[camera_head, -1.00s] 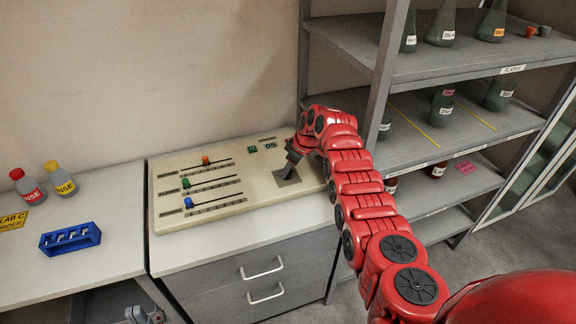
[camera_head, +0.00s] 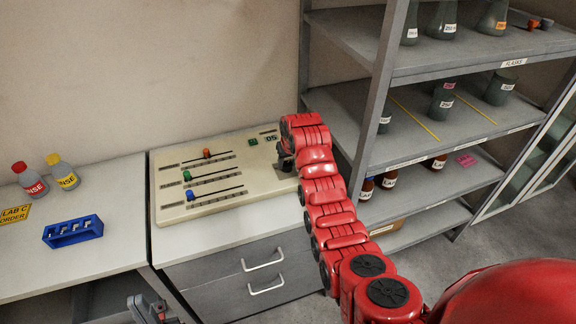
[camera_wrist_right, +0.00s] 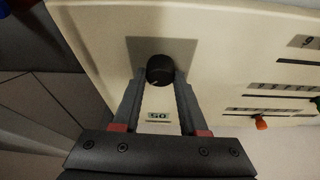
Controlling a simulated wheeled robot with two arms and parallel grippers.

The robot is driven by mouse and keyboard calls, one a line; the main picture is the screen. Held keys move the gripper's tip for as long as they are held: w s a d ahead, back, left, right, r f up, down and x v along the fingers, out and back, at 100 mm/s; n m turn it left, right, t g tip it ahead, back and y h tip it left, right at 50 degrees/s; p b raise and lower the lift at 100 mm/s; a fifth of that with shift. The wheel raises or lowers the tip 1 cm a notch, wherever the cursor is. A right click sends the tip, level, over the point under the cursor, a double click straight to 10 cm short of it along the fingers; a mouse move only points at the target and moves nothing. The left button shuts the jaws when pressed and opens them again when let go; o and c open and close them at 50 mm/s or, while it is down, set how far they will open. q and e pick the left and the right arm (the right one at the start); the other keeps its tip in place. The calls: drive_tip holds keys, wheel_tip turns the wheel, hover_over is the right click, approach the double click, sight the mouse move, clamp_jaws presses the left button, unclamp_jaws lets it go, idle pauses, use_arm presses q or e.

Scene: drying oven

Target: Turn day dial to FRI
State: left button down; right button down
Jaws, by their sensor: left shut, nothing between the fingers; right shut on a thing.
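A black round dial (camera_wrist_right: 160,70) stands on a grey square plate (camera_wrist_right: 132,58) on the cream control panel (camera_head: 225,205). My right gripper (camera_head: 286,160) is over the panel's right end. In the right wrist view, its two fingers (camera_wrist_right: 160,82) are closed around the dial's sides. The dial is mostly hidden by my gripper in the head view, and I cannot read any day marking. A small label (camera_wrist_right: 158,115) with digits, upside down, shows between the fingers. My left gripper (camera_head: 148,308) is low at the bottom edge, shut and empty, away from the panel.
A blue rack (camera_head: 72,232) and two bottles stand on the left bench. A grey shelf post (camera_head: 385,80) rises close to my right arm.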

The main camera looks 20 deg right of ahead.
drive_tip(key=shift+a+m+h+b, duration=0.1)
drive_tip(key=shift+m+h+b, duration=0.4)
drive_tip(key=shift+m+b, duration=0.5)
drive_tip(key=shift+m, duration=0.3)
drive_tip(key=shift+c, duration=2.2)
unclamp_jaws()
drive_tip(key=shift+r, duration=0.15)
